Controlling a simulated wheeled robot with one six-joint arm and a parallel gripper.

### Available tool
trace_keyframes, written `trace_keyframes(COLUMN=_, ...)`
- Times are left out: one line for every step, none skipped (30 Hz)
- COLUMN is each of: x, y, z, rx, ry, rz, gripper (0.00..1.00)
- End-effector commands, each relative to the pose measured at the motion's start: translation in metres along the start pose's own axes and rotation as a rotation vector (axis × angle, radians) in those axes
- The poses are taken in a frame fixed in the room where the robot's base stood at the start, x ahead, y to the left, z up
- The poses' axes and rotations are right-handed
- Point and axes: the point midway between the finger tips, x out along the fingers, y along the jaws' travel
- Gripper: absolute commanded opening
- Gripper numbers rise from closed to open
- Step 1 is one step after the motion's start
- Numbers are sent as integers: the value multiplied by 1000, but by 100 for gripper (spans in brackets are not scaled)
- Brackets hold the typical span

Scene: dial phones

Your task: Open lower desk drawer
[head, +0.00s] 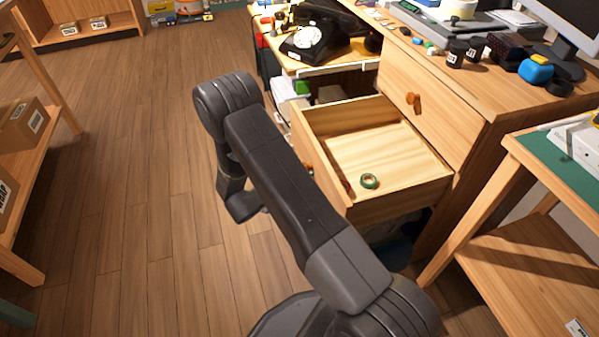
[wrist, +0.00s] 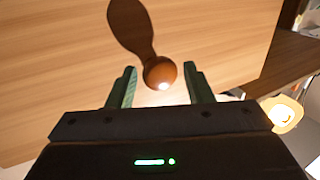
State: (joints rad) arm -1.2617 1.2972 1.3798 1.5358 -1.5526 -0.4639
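The wooden desk has a lower drawer (head: 395,155) that stands pulled well out in the head view, with a green tape roll (head: 369,181) inside. Its round knob (head: 308,168) shows at the left, beside my arm. The upper drawer (head: 430,110) is closed, with its own knob (head: 411,98). In the wrist view, my gripper (wrist: 160,69) is open, its two green fingers on either side of a round brown knob (wrist: 160,73) on a wooden front (wrist: 70,60). Gaps show between knob and fingers. In the head view my arm hides the fingers.
A black dial phone (head: 312,38) stands on the desk's left part. A shelf with boxes (head: 22,125) is at the left, and a green-topped table (head: 560,155) at the right. The wooden floor (head: 130,180) left of my arm is clear.

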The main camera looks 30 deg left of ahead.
Motion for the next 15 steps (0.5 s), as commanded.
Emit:
trace_keyframes(x=0, y=0, z=0, rx=0, ry=0, rz=0, gripper=54)
trace_keyframes(x=0, y=0, z=0, rx=0, ry=0, rz=0, gripper=54)
trace_keyframes(x=0, y=0, z=0, rx=0, ry=0, rz=0, gripper=54)
trace_keyframes(x=0, y=0, z=0, rx=0, ry=0, rz=0, gripper=54)
trace_keyframes(x=0, y=0, z=0, rx=0, ry=0, rz=0, gripper=54)
trace_keyframes(x=0, y=0, z=0, rx=0, ry=0, rz=0, gripper=54)
trace_keyframes(x=0, y=0, z=0, rx=0, ry=0, rz=0, gripper=54)
trace_keyframes(x=0, y=0, z=0, rx=0, ry=0, rz=0, gripper=54)
trace_keyframes(x=0, y=0, z=0, rx=0, ry=0, rz=0, gripper=54)
trace_keyframes(x=-1, y=0, z=0, rx=0, ry=0, rz=0, gripper=54)
trace_keyframes(x=-3, y=0, z=0, rx=0, ry=0, rz=-1, gripper=54)
trace_keyframes(x=-6, y=0, z=-1, rx=0, ry=0, rz=-2, gripper=54)
trace_keyframes(x=-9, y=0, z=-1, rx=-1, ry=0, rz=-2, gripper=54)
trace_keyframes(x=-12, y=0, z=-1, rx=-1, ry=0, rz=-2, gripper=54)
trace_keyframes(x=-19, y=0, z=-1, rx=-1, ry=0, rz=-3, gripper=54)
